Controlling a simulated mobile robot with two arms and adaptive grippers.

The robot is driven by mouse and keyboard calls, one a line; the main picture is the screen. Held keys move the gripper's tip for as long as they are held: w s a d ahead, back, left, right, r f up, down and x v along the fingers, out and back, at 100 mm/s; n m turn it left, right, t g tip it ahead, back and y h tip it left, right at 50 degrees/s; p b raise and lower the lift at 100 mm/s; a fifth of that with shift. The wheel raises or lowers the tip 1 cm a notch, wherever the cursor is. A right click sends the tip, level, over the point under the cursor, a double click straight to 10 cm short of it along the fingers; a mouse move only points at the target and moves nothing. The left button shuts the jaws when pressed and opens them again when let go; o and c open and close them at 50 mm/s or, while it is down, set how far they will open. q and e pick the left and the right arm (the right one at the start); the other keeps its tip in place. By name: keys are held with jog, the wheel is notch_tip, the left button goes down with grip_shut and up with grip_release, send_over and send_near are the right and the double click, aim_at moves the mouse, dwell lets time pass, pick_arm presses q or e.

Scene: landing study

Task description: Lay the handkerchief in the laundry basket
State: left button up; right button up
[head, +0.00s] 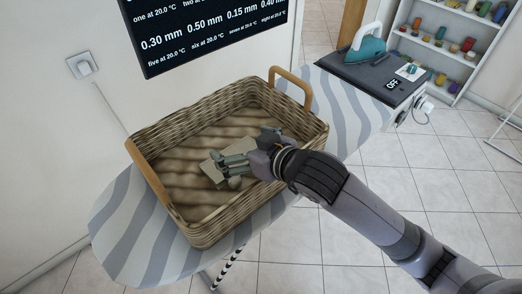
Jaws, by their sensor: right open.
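The laundry basket (203,234) is a brown wicker basket with two wooden handles, standing on the striped ironing board. A small pale beige piece, which looks like the handkerchief (209,171), lies inside the basket near the middle of its floor, partly hidden by my gripper fingers. My right gripper (236,167) reaches in over the basket's right wall. It is open, with its fingers over and beside the pale cloth; I cannot tell whether they touch it. My left gripper is not in view.
The ironing board (130,240) has bare cloth at its left end and right of the basket. A teal iron (366,47) stands on a dark rest at the far right end. A shelf with spools (440,42) is behind. A dark screen (205,30) hangs on the wall.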

jog(key=p+v, duration=0.2)
jog(key=v, duration=0.1)
jog(key=p+v, duration=0.3)
jog(key=v, duration=0.1)
jog(key=p+v, duration=0.2)
jog(key=v, duration=0.2)
jog(key=shift+w+r, duration=0.1)
jog(key=shift+r, duration=0.2)
jog(key=shift+s+d+p, duration=0.3)
jog(key=shift+s+p, duration=0.15)
jog(key=shift+p, duration=0.4)
